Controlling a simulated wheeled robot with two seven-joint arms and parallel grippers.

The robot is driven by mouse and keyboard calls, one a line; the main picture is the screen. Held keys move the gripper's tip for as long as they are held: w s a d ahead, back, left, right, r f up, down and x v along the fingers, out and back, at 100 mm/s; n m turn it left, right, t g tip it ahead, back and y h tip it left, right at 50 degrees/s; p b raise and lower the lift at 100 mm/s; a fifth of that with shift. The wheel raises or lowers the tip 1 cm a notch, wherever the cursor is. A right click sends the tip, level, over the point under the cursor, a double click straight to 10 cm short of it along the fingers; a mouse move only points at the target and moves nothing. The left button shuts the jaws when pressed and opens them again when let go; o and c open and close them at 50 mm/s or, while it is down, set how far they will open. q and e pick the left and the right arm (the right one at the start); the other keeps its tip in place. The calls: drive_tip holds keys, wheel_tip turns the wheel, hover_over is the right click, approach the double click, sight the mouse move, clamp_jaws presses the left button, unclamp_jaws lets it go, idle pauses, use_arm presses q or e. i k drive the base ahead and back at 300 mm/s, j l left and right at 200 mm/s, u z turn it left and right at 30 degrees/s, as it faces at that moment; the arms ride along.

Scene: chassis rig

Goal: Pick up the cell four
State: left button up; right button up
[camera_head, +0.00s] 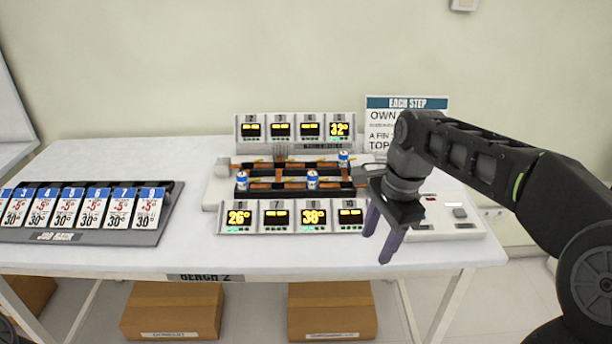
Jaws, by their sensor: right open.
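Three small blue-and-white cells stand upright in the dark chassis rig (290,172) on the bench: one at the front left (242,181), one at the front middle (312,179) and one at the back right (343,159). I cannot read a number on any of them, so I cannot tell which is cell four. My right gripper (379,235) is open and empty, its purple fingers pointing down at the rig's front right, apart from the cells. My left gripper is out of view.
Display rows stand behind (296,128) and in front (290,217) of the rig; lit readings show 32, 26 and 38. A job rack (60,237) of numbered cards lies left. A sign (385,104) and white control box (450,215) are at right. Bare bench (190,185) separates rack and rig.

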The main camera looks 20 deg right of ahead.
sight(312, 176)
drive_tip(key=i, duration=1.2)
